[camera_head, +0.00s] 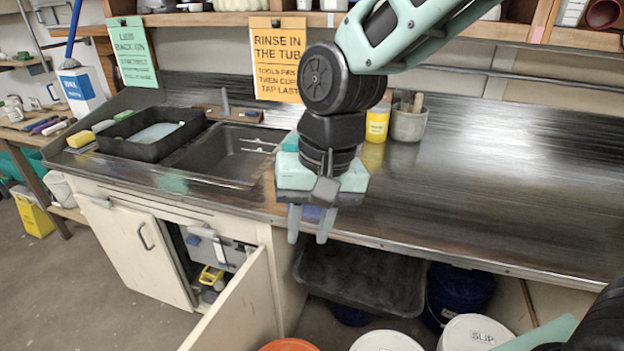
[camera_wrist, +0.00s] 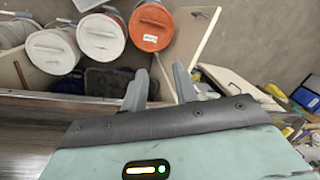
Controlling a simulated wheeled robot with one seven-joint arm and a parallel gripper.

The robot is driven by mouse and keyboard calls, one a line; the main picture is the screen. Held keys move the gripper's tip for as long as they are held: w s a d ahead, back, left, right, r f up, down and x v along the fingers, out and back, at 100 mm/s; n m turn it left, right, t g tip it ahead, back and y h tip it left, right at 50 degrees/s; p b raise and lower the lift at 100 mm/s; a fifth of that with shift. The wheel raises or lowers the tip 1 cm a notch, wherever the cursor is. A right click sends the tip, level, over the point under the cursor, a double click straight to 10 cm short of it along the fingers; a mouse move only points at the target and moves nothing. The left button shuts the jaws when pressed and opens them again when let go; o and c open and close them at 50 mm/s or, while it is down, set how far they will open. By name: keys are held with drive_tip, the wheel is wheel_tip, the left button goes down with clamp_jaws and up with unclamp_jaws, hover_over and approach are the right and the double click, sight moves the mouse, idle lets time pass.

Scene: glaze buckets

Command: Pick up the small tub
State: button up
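My gripper (camera_head: 310,230) hangs in front of the counter's front edge, fingers pointing down. In the wrist view its two fingers (camera_wrist: 160,85) are apart with nothing between them. Several things could be called a tub, and I cannot tell which is the small one. A black rectangular tub (camera_head: 122,143) with pale grey-blue contents sits on the counter at the left of the sink. A larger black tub (camera_head: 345,285) is under the counter, below my gripper. A small yellow container (camera_head: 377,125) stands at the back of the counter, right of my arm; my arm partly hides that area.
Lidded buckets stand low under the counter: an orange-lidded one (camera_wrist: 150,27), white-lidded ones (camera_wrist: 100,37) and a dark blue one (camera_head: 455,295). A cupboard door (camera_head: 240,305) stands open. A grey pot (camera_head: 408,123) holds tools. The counter's right side (camera_head: 530,180) is clear.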

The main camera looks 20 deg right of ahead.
drive_tip(key=w+d+f+m+t+y, duration=0.1)
drive_tip(key=w+d+m, duration=0.1)
drive_tip(key=w+m, duration=0.6)
drive_tip(key=w+d+m, duration=0.2)
drive_tip(key=w+m, duration=0.2)
drive_tip(key=w, duration=0.7)
drive_tip(key=w+d+f+m+t, duration=0.1)
drive_tip(key=w+d+f+m, duration=0.1)
drive_tip(key=w+d+m, duration=0.4)
drive_tip(key=w+d+f+m, duration=0.2)
drive_tip(key=w+d+m, duration=0.3)
drive_tip(key=w, duration=0.4)
drive_tip(key=shift+m+t+y, duration=0.3)
drive_tip(key=shift+y, duration=0.1)
drive_tip(key=p+x, duration=0.1)
drive_tip(key=x, duration=0.3)
drive_tip(key=p+x, duration=0.1)
drive_tip(key=x, duration=0.3)
drive_tip(key=a+p+x, duration=0.1)
drive_tip(key=x, duration=0.3)
drive_tip(key=shift+s+r, duration=0.15)
drive_tip(key=shift+s, duration=0.25)
drive_tip(key=p+x, duration=0.1)
drive_tip(key=x, duration=0.1)
drive_tip(key=p+x, duration=0.1)
drive_tip(key=p, duration=0.1)
drive_tip(key=shift+w+a, duration=0.1)
drive_tip(key=shift+a, duration=0.4)
drive_tip(key=shift+x, duration=0.9)
drive_tip(key=shift+d, duration=0.15)
